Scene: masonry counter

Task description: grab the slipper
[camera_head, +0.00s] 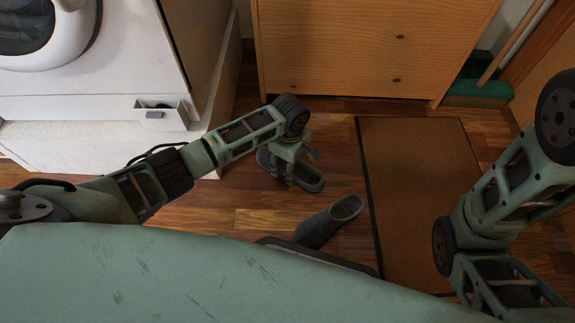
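Two dark grey slippers lie on the wooden floor. One slipper (309,180) is under and behind my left gripper, which hides part of it. The other slipper (331,221) lies nearer to me, apart from the gripper, with its opening toward the upper right. My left gripper (290,181) points down over the farther slipper. Its fingers are small and dark against it, so I cannot tell whether they are open, shut or touching it. My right arm shows at the right, but its gripper is out of the frame.
A brown mat (425,190) with a dark border lies right of the slippers. A wooden cabinet (350,50) stands behind. A white washing machine (100,85) on a pale plinth is at the left. A green broom head (480,85) is at the back right.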

